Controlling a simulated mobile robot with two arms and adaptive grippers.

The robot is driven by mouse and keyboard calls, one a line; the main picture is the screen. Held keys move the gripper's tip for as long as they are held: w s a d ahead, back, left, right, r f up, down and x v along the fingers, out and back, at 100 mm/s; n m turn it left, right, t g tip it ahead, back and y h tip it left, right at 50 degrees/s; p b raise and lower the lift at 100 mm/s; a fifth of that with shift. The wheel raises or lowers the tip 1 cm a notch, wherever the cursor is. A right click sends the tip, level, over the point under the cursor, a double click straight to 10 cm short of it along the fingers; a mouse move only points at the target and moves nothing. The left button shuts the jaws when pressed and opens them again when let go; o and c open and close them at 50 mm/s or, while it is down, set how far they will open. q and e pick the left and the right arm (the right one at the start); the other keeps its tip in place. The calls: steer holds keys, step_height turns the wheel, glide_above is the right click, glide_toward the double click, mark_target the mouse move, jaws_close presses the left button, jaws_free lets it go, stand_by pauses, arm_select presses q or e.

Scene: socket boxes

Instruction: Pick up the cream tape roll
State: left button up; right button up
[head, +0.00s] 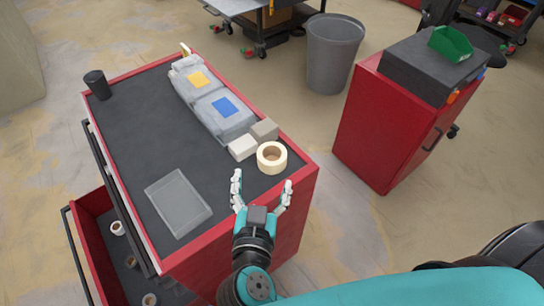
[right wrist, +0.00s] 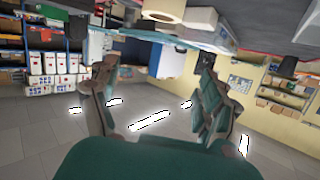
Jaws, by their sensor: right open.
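The cream tape roll (head: 272,157) lies flat near the right edge of the red cart's dark top, beside two small boxes. In the right wrist view the tape roll (right wrist: 164,10) shows at the top edge, partly cut off. My right gripper (head: 262,182) is open and empty, its fingers spread, on the near side of the roll and apart from it. In the right wrist view the open fingers (right wrist: 157,75) point toward the top of the picture. My left gripper is not in view.
A white box (head: 242,147) and a grey-brown box (head: 265,130) sit close behind the roll. Grey socket boxes (head: 224,112) stand farther back. A clear tray (head: 178,202) lies at the left front, and a black cup (head: 97,85) at the far left corner. The cart top's middle is clear.

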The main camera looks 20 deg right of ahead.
steer(key=s+f+g, duration=0.1)
steer(key=f, duration=0.1)
steer(key=p, duration=0.1)
glide_toward(272, 157)
steer(key=shift+g, duration=0.4)
steer(key=x, duration=0.4)
steer(key=shift+w+r, duration=0.1)
steer(key=shift+w, duration=0.35)
steer(key=p+x, duration=0.1)
steer(key=x, duration=0.4)
steer(key=shift+w+d, duration=0.15)
steer(key=shift+w, duration=0.15)
steer(key=shift+s, duration=0.1)
steer(key=c, duration=0.9)
